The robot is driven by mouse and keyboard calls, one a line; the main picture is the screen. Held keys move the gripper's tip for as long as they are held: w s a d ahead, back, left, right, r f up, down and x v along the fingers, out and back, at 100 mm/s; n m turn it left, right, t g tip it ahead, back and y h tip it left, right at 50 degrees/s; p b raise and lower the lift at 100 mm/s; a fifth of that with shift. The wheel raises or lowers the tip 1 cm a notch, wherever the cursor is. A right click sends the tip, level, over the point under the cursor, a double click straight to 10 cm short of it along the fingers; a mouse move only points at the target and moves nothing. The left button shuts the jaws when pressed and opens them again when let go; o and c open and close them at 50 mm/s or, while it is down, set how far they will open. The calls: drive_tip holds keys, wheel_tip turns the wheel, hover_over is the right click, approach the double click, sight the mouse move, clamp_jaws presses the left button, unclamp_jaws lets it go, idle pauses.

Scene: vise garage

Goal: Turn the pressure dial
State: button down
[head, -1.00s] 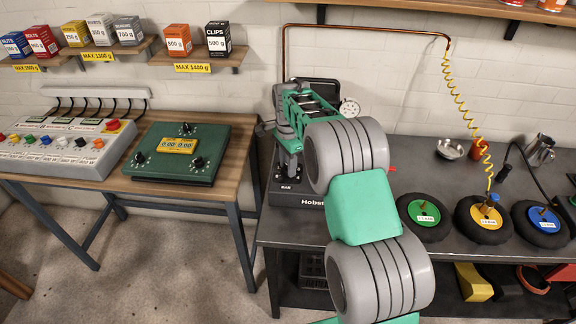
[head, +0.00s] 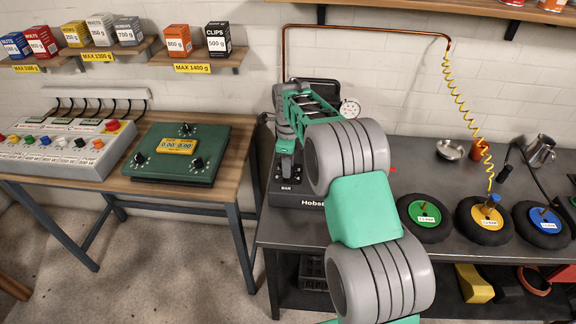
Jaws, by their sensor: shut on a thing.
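The pressure dial is on the dark compressor unit (head: 310,202) marked "BAR" and "Hobs..." on the metal bench. My gripper (head: 286,152) points down at the "BAR" end of this unit and is shut on the dial. The fingers and wrist hide the dial, so I cannot see its setting. A round white gauge (head: 350,108) stands behind my arm; its needle is too small to read. My arm covers the right part of the unit.
Tyres with green (head: 424,213), yellow (head: 487,216) and blue (head: 546,220) hubs lie on the bench at the right. A coiled yellow hose (head: 464,110) hangs to the yellow-hub tyre.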

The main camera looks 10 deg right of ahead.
drive_tip(key=shift+r, duration=0.1)
idle(0.4)
drive_tip(key=c, duration=1)
unclamp_jaws()
drive_tip(key=shift+c, duration=0.2)
wheel_tip(320, 180, up, 8)
drive_tip(key=shift+f+b, duration=0.15)
drive_tip(key=shift+b, duration=0.3)
